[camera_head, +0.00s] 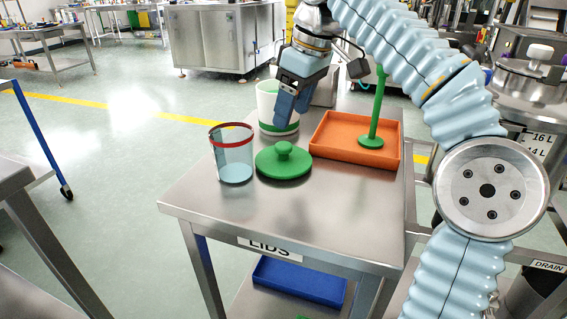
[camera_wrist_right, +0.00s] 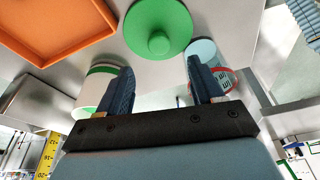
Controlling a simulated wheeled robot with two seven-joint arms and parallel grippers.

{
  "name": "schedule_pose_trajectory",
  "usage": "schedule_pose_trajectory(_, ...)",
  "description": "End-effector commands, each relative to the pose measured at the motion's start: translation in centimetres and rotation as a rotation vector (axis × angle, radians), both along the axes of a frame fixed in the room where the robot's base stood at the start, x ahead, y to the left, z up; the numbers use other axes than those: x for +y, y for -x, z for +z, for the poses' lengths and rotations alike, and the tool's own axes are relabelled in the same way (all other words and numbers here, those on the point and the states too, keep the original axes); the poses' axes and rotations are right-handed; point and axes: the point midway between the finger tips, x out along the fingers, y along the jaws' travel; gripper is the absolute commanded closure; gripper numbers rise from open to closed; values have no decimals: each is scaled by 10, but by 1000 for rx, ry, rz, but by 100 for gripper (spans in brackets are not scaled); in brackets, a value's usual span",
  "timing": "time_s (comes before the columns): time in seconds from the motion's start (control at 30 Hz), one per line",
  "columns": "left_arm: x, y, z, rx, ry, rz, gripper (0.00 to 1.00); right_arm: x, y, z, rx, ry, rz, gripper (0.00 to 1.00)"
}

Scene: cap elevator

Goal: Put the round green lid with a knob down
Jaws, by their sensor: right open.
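The round green lid with a knob (camera_head: 284,162) lies knob up on the steel table (camera_head: 240,215), just right of a clear jar with a red rim (camera_head: 234,155). It also shows in the right wrist view (camera_wrist_right: 158,28). My right gripper (camera_head: 284,118) is above and behind the lid, in front of a white container with a green band (camera_head: 266,100). In the right wrist view its two fingers (camera_wrist_right: 160,80) are wide apart with nothing between them, and the lid lies beyond them. My left gripper is not in view.
An orange tray (camera_head: 330,147) stands right of the lid, with a green round-based post (camera_head: 377,110) at it. The front of the tabletop is clear. A blue tray (camera_head: 300,282) sits on the lower shelf. A silver vessel (camera_head: 535,90) stands at the right.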

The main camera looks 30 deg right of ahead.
Motion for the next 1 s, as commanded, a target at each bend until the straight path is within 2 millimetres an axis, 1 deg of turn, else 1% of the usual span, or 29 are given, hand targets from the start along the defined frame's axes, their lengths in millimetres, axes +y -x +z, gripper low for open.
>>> schedule_pose_trajectory(0.03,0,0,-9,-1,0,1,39,1,-2,-13,1,0,0,34)
schedule_pose_trajectory(0.1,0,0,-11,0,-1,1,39,2,-4,-20,1,0,0,34)
schedule_pose_trajectory(0.27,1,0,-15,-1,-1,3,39,3,-6,-30,0,-1,0,34)
schedule_pose_trajectory(0.4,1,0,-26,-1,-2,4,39,4,-10,-53,2,0,-2,34)
schedule_pose_trajectory(0.53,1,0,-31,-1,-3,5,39,6,-15,-70,0,-1,0,34)
schedule_pose_trajectory(0.63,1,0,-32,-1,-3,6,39,7,-16,-75,-2,-1,-1,34)
schedule_pose_trajectory(0.83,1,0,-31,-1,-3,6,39,7,-16,-74,-3,-1,0,34)
schedule_pose_trajectory(0.87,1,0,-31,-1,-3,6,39,7,-16,-74,-3,-1,0,37)
schedule_pose_trajectory(1.0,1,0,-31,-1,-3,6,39,7,-16,-74,-3,-1,0,58)
